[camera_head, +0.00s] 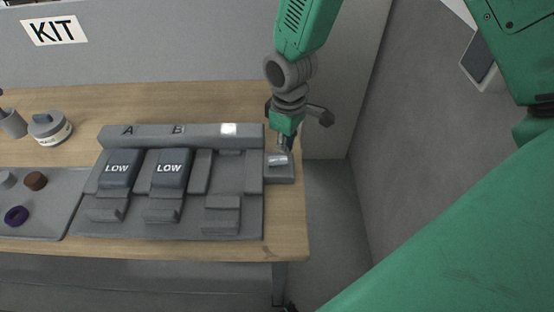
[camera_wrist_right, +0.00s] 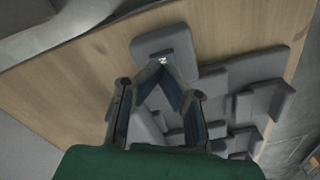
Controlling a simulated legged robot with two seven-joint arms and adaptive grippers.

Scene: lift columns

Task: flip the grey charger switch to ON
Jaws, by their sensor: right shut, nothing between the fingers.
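The grey charger switch (camera_head: 281,175) is a small grey box at the right end of the wooden table, beside the grey charger panel (camera_head: 235,222). A small pale patch shows on its top, but I cannot read its position. My right gripper (camera_head: 282,151) is shut and empty, pointing down at the switch. In the right wrist view the fingers (camera_wrist_right: 160,80) converge by the near edge of the switch box (camera_wrist_right: 175,43). I cannot tell whether they touch it. My left gripper is not in view.
A tray (camera_head: 40,220) with small round items and a jar (camera_head: 50,130) are at left. A grey wall (camera_head: 440,130) stands at right.

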